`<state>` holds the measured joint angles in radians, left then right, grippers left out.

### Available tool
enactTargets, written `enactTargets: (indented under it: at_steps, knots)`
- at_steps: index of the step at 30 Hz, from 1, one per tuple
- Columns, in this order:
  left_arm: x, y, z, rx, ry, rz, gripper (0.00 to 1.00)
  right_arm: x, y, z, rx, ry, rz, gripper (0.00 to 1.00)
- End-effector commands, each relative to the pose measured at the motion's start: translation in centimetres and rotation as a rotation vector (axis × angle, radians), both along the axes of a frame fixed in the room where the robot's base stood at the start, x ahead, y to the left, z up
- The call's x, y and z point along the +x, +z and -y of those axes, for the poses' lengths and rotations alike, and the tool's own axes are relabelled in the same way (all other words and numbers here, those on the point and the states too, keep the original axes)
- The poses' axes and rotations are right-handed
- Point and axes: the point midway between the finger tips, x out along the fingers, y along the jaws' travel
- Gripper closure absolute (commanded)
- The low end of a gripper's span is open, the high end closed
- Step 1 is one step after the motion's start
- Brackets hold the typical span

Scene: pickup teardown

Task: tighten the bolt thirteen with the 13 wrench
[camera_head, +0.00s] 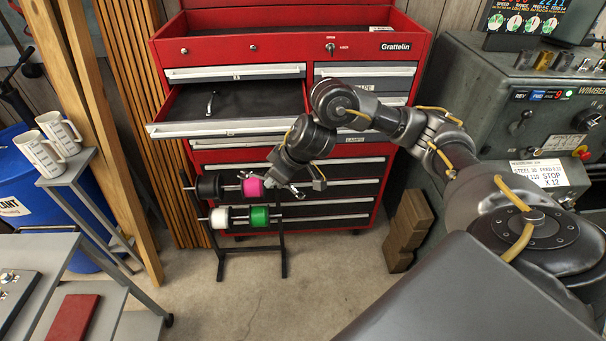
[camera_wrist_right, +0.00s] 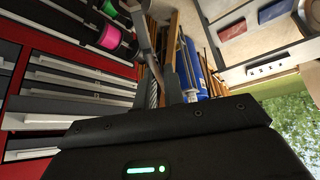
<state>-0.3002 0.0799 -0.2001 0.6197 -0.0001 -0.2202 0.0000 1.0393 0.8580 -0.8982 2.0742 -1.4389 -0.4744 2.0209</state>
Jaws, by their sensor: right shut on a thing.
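My right gripper (camera_head: 280,182) reaches in front of the lower drawers of the red tool chest, beside the spool rack. It is shut on a slim grey metal tool, apparently a wrench; the tool (camera_wrist_right: 141,28) sticks out past the fingers in the right wrist view, where the gripper (camera_wrist_right: 162,88) also shows. Its size marking cannot be read. A small metal piece (camera_head: 210,103) lies in the open upper left drawer (camera_head: 250,103). I cannot make out bolt thirteen in either view. My left gripper is not in view.
A rack with black, pink, white and green spools (camera_head: 259,217) stands close to the gripper. The red tool chest (camera_head: 290,50) is behind it. A grey machine (camera_head: 480,110) stands at right. A small stand with white mugs (camera_head: 60,130) is at left.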

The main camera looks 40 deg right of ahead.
Motion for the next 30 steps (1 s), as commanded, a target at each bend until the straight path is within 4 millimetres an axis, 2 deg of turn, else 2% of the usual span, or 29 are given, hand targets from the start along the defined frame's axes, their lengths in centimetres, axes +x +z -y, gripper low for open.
enactTargets:
  at_steps: [1, 3, 7, 8, 9, 12, 21, 25, 30]
  knots:
    - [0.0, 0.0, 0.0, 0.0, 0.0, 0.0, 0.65, -0.9, 1.1, -1.2, -0.004, 0.074, 0.009, 1.0]
    - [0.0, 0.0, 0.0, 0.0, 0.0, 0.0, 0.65, -2.5, 1.9, -2.5, -0.005, 0.174, 0.007, 1.0]
    - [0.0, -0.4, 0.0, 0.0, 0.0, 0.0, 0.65, -5.8, 2.2, -3.9, -0.004, 0.329, 0.003, 1.0]
    - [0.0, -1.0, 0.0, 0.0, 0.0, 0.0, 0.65, -6.6, 1.7, -4.0, -0.003, 0.359, 0.002, 1.0]
    - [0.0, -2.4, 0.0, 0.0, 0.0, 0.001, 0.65, -7.4, 0.4, -4.2, -0.001, 0.394, 0.002, 1.0]
    - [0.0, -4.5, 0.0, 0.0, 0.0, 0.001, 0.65, -8.1, -1.7, -4.3, 0.002, 0.422, 0.0, 1.0]
    - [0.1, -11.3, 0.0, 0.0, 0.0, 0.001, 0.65, -8.5, -8.5, -4.4, 0.004, 0.437, 0.001, 1.0]
    - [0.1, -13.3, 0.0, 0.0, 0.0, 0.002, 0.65, -8.5, -10.4, -4.4, 0.003, 0.436, 0.002, 1.0]
    - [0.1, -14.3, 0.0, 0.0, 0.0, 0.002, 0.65, -8.4, -11.5, -4.4, 0.003, 0.435, 0.002, 1.0]
